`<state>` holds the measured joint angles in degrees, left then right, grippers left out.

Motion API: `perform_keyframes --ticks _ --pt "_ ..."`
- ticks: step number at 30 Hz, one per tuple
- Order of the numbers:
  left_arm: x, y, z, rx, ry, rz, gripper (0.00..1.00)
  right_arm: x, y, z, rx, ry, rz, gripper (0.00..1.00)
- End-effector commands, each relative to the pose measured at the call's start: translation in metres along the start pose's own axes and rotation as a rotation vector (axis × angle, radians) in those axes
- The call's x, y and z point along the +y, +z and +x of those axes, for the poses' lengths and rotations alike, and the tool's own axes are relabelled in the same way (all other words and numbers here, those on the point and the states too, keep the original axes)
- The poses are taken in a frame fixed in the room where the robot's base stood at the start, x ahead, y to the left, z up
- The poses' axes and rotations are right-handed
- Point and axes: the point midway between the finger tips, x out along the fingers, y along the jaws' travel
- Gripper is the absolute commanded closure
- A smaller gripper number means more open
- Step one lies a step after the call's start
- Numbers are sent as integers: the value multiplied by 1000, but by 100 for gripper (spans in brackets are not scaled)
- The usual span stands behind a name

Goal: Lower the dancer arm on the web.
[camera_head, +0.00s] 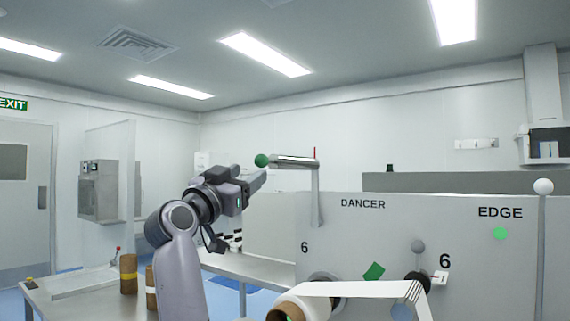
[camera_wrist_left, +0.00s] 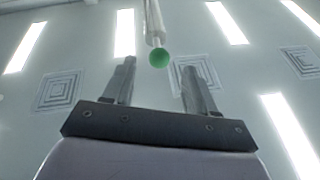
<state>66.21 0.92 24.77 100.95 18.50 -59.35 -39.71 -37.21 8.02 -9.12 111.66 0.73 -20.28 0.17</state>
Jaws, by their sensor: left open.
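The dancer arm (camera_head: 292,162) is a metal bar with a green ball (camera_head: 262,160) at its left end. It sits nearly level on an upright post beside the panel marked DANCER. My left gripper (camera_head: 258,181) is just below the green ball in the head view. In the left wrist view the green ball (camera_wrist_left: 159,58) shows ahead of the gap between the open fingers (camera_wrist_left: 158,88), apart from them. The white web (camera_head: 350,289) runs over rollers at the bottom. My right gripper is not in view.
The grey machine panel (camera_head: 390,235) fills the right, with a white-knobbed rod (camera_head: 543,187) at its right side. A bench (camera_head: 80,295) with brown rolls (camera_head: 128,273) stands at lower left. The space above the dancer arm is clear.

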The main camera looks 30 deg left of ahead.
Motion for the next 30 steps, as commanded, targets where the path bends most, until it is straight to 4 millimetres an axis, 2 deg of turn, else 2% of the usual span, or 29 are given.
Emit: perform_keyframes --ticks 5,19,30 --pt "-3 -9 7 11 1 -4 43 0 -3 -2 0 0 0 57" --pt "-3 -10 62 10 2 -3 43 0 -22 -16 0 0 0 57" --pt "-2 -8 71 11 0 -2 43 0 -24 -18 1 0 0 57"
